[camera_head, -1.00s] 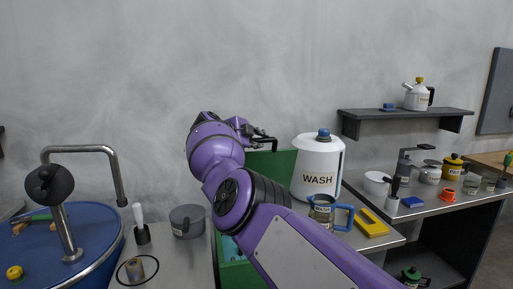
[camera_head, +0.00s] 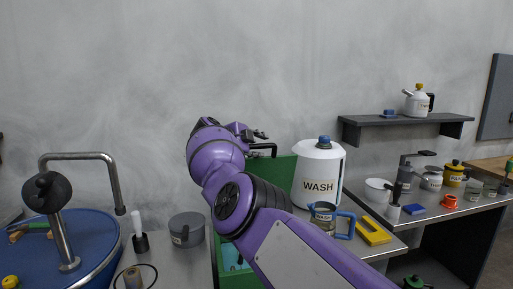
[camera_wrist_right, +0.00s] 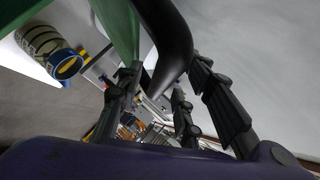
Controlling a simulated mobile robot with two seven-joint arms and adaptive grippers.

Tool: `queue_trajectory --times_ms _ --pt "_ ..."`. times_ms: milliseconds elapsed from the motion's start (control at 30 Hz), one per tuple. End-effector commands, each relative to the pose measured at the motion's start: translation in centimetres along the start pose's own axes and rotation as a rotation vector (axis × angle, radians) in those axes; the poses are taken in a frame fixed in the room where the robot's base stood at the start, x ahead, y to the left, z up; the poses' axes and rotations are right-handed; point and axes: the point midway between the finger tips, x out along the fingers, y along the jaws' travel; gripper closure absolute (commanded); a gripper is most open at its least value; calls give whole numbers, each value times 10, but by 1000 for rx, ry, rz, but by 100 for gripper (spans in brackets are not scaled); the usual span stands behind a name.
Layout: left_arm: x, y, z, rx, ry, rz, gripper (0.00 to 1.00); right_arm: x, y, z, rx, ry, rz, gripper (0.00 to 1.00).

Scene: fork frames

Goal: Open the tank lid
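A green panel (camera_head: 281,170) stands upright behind my right arm, with a black bar handle (camera_head: 266,147) at its top; it looks like the tank lid, raised. Below it is the green tank (camera_head: 217,262), whose inside partly shows; my arm hides much of it. My right gripper (camera_head: 256,133) is at the handle, just above it. In the right wrist view the fingers (camera_wrist_right: 160,105) are spread apart, and the curved black handle (camera_wrist_right: 170,45) runs down between or in front of them; I cannot tell whether they touch. My left gripper is not in view.
A white WASH canister (camera_head: 318,173) and a glass mug with blue handle (camera_head: 325,217) stand right of the panel. A grey pot (camera_head: 187,230) stands left of the tank. A blue round basin (camera_head: 100,235) with a tap is far left. A shelf (camera_head: 405,119) hangs at the right.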

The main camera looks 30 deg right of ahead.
Motion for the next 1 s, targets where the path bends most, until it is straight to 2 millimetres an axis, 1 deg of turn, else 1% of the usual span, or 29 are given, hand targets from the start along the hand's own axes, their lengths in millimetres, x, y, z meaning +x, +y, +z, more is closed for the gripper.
queue_trajectory --times_ms 167,367,433,600,733,900,1000 --pt "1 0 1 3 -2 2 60 -4 0 1 0 0 -2 66" --pt "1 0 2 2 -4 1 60 -23 -1 2 2 -1 -2 66" --pt "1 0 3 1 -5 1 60 -32 1 1 2 -1 0 66" --pt "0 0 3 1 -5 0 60 -69 1 2 3 -3 -1 66" --pt "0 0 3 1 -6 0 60 -94 1 1 1 -2 0 66" --pt "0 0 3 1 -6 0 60 -114 0 0 1 0 -1 66" --pt "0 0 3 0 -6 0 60 -119 0 0 0 0 1 66"
